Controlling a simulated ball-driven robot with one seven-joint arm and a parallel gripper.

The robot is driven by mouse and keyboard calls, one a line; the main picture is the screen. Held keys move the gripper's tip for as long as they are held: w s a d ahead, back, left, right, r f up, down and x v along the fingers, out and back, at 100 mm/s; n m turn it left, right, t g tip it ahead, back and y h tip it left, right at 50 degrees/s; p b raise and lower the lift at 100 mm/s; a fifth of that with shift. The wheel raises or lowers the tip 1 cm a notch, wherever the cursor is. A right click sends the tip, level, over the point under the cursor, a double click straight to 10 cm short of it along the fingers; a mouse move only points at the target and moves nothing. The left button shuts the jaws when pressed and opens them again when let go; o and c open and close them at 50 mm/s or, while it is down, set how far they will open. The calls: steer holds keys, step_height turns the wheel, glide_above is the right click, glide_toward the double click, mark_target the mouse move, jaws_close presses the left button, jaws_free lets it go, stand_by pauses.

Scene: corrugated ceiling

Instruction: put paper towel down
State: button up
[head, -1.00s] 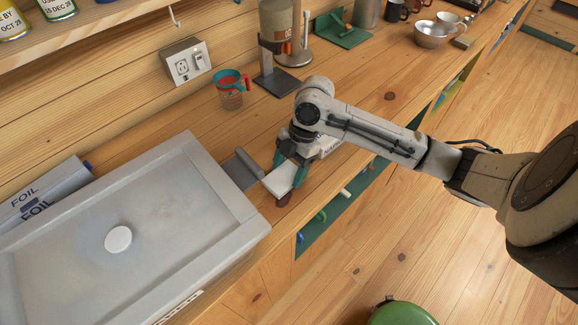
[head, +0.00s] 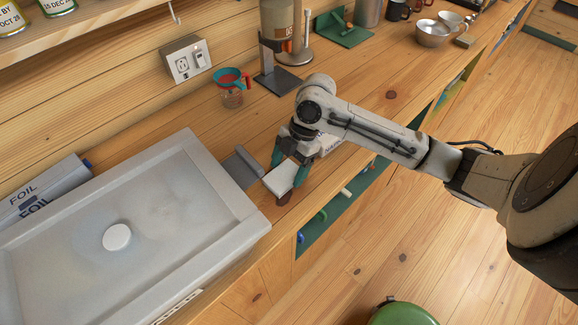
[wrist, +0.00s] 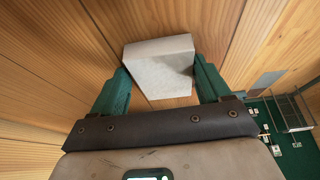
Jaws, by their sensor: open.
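The paper towel is a white folded block (head: 281,178) on the wooden counter, close to its front edge. In the wrist view the white block (wrist: 160,70) lies between the two green fingers. My gripper (head: 288,163) is open, with one finger on each side of the block. In the wrist view a thin gap shows between the block and the right finger of my gripper (wrist: 160,84); the left finger is very close, and I cannot tell whether it touches.
A grey lidded bin (head: 190,200) stands to the left, with a grey flat piece (head: 242,167) beside the block. Shelves (head: 340,205) lie below the counter edge.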

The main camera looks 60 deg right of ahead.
steer(key=shift+s+a+f, duration=0.1)
steer(key=shift+s+f, duration=0.25)
steer(key=shift+f, duration=0.3)
steer(key=shift+r, duration=0.2)
steer(key=v, duration=1.3)
steer(key=shift+w+a+b, duration=0.2)
steer(key=shift+w+b, duration=0.05)
steer(key=shift+b, duration=0.2)
